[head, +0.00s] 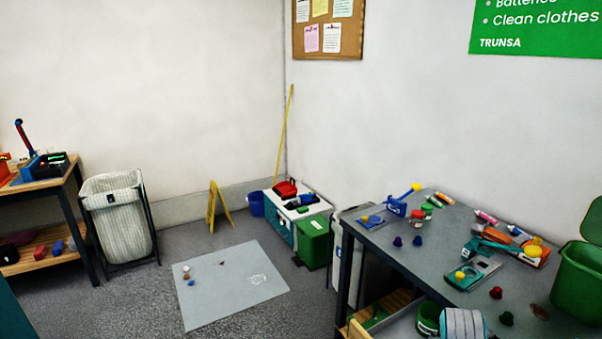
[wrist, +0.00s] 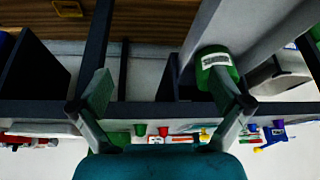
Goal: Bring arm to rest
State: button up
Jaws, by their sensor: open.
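My gripper (wrist: 162,90) shows in the wrist view with its two fingers spread wide apart. It is open, and nothing is between the fingers. Its teal body (wrist: 160,164) fills the bottom middle of that view. The right finger overlaps a green container with a white label (wrist: 214,60) in the picture; I cannot tell whether they touch. I cannot make out my gripper in the head view.
A laundry hamper (head: 118,220), yellow floor sign (head: 217,207) and grey mat (head: 215,310) are at left and centre. A dark table edge (wrist: 60,108) crosses the wrist view.

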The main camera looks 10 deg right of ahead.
jog(key=s+a+f+n+t, duration=0.35)
jog(key=s+a+f, duration=0.25)
jog(key=a+f, duration=0.3)
jog(key=s+a+f+n+t+y, duration=0.2)
jog(key=s+a+f+n+t, duration=0.15)
jog(key=s+a, duration=0.65)
jog(key=s+a+r+n+t+y, duration=0.1)
jog(key=s+a+r+n+t, duration=0.1)
jog(key=s+r, duration=0.6)
jog(key=s+a+r+n+t+y, duration=0.1)
jog(key=s+a+r+n+t, duration=0.1)
jog(key=s+r, duration=0.6)
jog(key=s+a+t, duration=0.1)
jog(key=s+a, duration=0.1)
jog(key=s, duration=0.4)
jog(key=shift+s+a+n, duration=0.15)
jog(key=shift+n, duration=0.25)
